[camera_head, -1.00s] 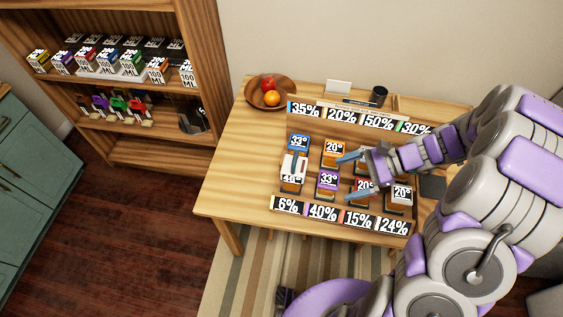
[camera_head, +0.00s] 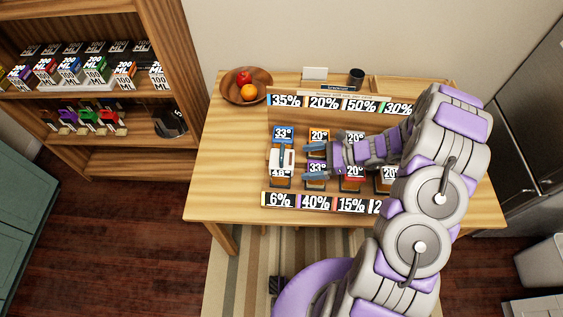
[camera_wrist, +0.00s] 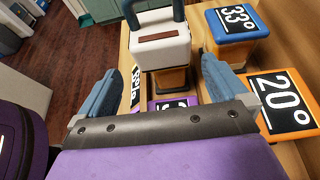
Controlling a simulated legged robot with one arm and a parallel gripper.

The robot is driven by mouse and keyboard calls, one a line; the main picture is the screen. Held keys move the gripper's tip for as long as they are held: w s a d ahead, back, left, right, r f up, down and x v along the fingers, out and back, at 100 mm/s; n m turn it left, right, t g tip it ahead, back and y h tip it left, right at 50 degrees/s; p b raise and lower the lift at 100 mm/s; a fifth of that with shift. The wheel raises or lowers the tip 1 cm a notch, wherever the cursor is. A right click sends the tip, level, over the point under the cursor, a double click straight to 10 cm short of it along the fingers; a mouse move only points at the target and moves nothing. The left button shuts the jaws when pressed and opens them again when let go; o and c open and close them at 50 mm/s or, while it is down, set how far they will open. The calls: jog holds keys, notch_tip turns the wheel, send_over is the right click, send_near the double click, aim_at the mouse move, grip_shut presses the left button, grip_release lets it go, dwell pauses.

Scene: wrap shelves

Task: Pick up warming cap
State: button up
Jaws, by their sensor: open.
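The warming cap looks to be the white block with a dark handle and a brown strip on its face (camera_head: 287,159). It sits on a jar at the left end of the jar rows. It also shows in the wrist view (camera_wrist: 160,48), upright, straight ahead of the fingers. My gripper (camera_head: 309,162) is open and empty, just right of the cap, its two blue fingers pointing at it. In the wrist view my gripper (camera_wrist: 160,85) has a finger to each side of the cap's line. I see no contact. The cap's far side is hidden.
A blue-topped 33° jar (camera_wrist: 232,22) stands beside the cap, and an orange-topped 20° jar (camera_wrist: 285,105) is close to my right finger in the wrist view. A purple-labelled jar (camera_head: 316,169) lies beneath my gripper. Percent-label rows (camera_head: 322,203) border the jars. A fruit bowl (camera_head: 234,95) stands back left.

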aim_at(282, 162)
jog(key=shift+r+b+x, duration=0.2)
jog(key=shift+b+x, duration=0.3)
jog(key=shift+x, duration=1.95)
jog(key=shift+r+b+x, duration=0.15)
jog(key=shift+b+x, duration=0.3)
jog(key=shift+x, duration=2)
jog(key=shift+w+a, duration=0.15)
jog(key=c, duration=1.2)
jog(key=shift+r, duration=0.15)
